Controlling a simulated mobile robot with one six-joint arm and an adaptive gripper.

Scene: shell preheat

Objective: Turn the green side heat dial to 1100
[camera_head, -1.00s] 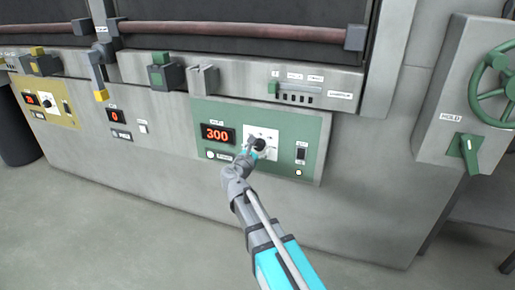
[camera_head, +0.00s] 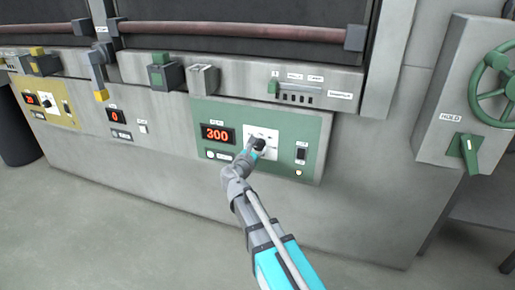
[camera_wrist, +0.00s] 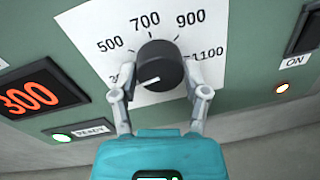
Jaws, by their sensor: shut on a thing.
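The green panel (camera_head: 312,130) carries a white dial plate with a black round heat dial (camera_wrist: 160,66). The plate reads 500, 700, 900 and 1100 around the dial; its lower left is partly hidden by a finger. The dial's white pointer line points to the lower left, below the 500 mark. The red display (camera_head: 215,134) reads 300; it also shows in the wrist view (camera_wrist: 38,95). My gripper (camera_wrist: 162,85) is shut on the dial, one finger on each side. In the head view, my gripper (camera_head: 256,147) partly covers the dial.
A black switch (camera_head: 301,154) and a lit amber lamp (camera_head: 298,172) sit right of the dial. A green lamp (camera_wrist: 62,137) marked READY is at its lower left. A yellow panel (camera_head: 45,102) is far left, a green handwheel (camera_head: 492,85) far right.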

